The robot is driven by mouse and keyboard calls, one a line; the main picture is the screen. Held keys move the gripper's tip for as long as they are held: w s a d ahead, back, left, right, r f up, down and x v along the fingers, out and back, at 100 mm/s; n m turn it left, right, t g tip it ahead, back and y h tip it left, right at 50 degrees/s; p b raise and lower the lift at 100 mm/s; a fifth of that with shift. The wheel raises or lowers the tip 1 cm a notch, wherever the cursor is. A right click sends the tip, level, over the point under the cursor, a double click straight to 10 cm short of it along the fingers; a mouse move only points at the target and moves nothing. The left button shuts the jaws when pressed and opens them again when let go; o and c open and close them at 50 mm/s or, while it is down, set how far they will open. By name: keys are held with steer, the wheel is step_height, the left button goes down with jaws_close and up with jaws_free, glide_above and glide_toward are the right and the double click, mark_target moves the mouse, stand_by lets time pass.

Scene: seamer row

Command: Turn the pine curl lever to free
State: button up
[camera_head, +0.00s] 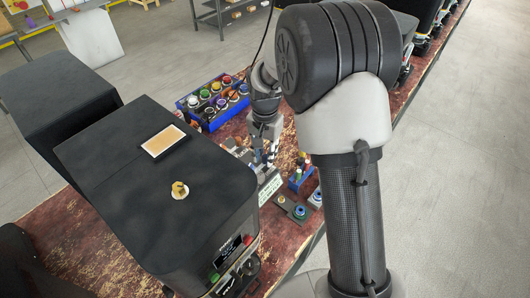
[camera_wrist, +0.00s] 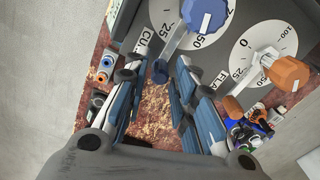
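In the head view my gripper (camera_head: 268,150) points down beside the black machine (camera_head: 150,215), and the lever is not discernible there.
A second dial with an orange-knobbed lever (camera_wrist: 288,74) sits close on the right in the wrist view. A blue crate (camera_head: 212,121) of coloured round items stands behind my gripper. A small rack (camera_head: 300,178) and blue-ringed parts (camera_head: 299,211) lie to its right.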

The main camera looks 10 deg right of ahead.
jaws_close()
stand_by(0.6)
steer(key=w+a+n, duration=0.1)
steer(key=n, duration=0.1)
steer(key=w+a+n, duration=0.1)
steer(key=n, duration=0.1)
steer(key=shift+a+n, duration=0.15)
steer(key=shift+n, duration=0.25)
steer(key=shift+w+a+n, duration=0.25)
steer(key=shift+a+n, duration=0.4)
steer(key=shift+n, duration=0.4)
steer(key=shift+w+a+n, duration=0.2)
steer(key=shift+a+n, duration=0.4)
steer(key=shift+n, duration=0.45)
steer(key=shift+o, duration=1.7)
jaws_free()
